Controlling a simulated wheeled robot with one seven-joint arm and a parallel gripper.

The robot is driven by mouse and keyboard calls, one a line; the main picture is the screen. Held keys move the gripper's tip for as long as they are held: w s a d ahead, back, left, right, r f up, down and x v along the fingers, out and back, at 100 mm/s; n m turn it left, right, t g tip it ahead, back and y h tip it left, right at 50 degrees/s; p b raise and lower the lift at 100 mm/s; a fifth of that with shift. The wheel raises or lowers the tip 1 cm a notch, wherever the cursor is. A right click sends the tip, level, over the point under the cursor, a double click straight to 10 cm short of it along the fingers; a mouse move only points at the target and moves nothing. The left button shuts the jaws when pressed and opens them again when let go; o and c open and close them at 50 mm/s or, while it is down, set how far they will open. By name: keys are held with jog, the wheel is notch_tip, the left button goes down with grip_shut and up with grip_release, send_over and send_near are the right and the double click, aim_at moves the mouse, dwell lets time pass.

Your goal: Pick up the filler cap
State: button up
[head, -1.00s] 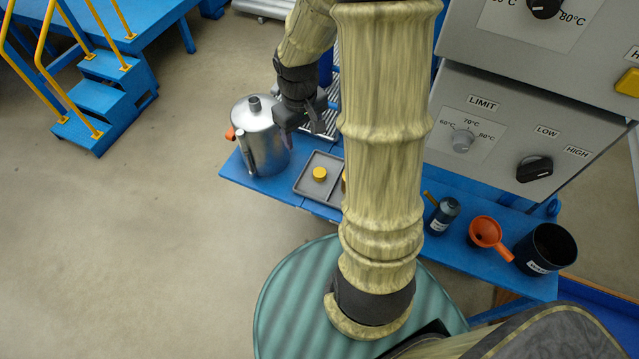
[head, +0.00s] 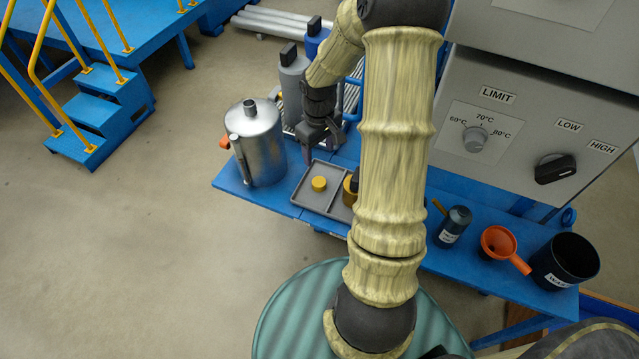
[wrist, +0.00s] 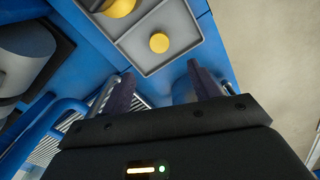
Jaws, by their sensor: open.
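The yellow round cap, which looks like the filler cap (head: 319,184), lies in the left part of a grey divided tray (head: 306,201) on the blue bench. It also shows in the wrist view (wrist: 159,42), in a tray compartment beyond my fingertips. My gripper (head: 322,149) is above the bench, behind the tray in the head view, apart from the cap. In the wrist view my gripper (wrist: 162,80) is open, with its two dark fingers spread and nothing between them.
A metal can (head: 262,150) stands left of the tray. A brass-coloured piece (head: 349,192) sits in the tray's right part, partly hidden by my arm. A dark bottle (head: 454,226), an orange funnel (head: 497,240) and a black pot (head: 562,262) stand to the right.

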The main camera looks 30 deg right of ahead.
jog(key=b, duration=0.2)
send_over(319, 182)
notch_tip(319, 182, down, 9)
jog(key=shift+s+r, duration=0.1)
jog(key=shift+s, duration=0.05)
jog(key=shift+f, duration=0.2)
jog(key=f+b, duration=0.1)
jog(key=f, duration=0.4)
jog(key=shift+w, duration=0.2)
jog(key=c, duration=1)
